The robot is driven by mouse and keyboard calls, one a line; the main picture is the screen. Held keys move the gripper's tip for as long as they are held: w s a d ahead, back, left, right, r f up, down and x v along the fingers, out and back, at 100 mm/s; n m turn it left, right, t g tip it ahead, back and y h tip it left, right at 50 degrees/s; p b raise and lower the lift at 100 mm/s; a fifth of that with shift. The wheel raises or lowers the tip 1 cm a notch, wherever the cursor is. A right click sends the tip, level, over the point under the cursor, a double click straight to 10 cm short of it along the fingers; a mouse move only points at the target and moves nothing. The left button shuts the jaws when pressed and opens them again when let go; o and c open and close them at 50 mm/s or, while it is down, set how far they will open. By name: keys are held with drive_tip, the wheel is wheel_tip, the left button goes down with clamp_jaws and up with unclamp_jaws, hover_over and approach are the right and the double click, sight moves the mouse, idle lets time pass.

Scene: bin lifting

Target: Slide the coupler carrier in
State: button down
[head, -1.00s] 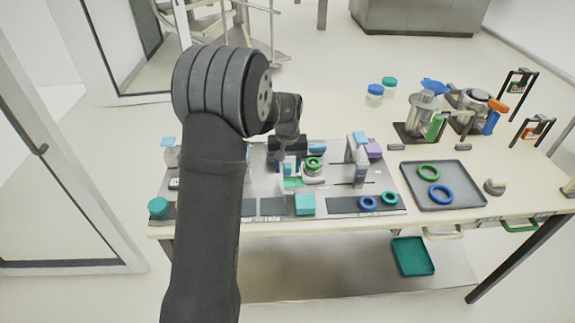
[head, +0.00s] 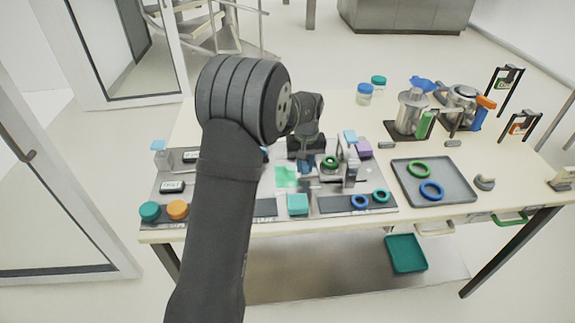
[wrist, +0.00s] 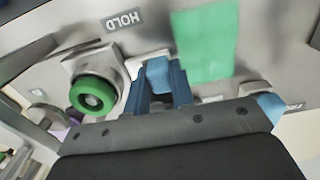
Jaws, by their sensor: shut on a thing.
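The coupler carrier (head: 330,174) is a small grey metal block with a green ring (head: 331,161) on top. My gripper (head: 306,166) is left of the ring, low over the plate. In the wrist view its dark blue fingers (wrist: 160,88) are shut on a light blue block (wrist: 158,73) beside the carrier. Whether block and carrier join is unclear.
A green patch (head: 286,177) lies bare on the plate left of my gripper. A teal block (head: 297,204) and blue and teal rings (head: 360,202) lie along the front.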

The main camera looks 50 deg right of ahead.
drive_tip(key=shift+s+d, duration=0.35)
drive_tip(key=shift+d, duration=0.05)
drive_tip(key=c, duration=1.2)
unclamp_jaws()
drive_tip(key=shift+c, duration=0.2)
drive_tip(key=shift+r, duration=0.1)
wheel_tip(320, 180, up, 17)
drive_tip(key=shift+r, duration=0.15)
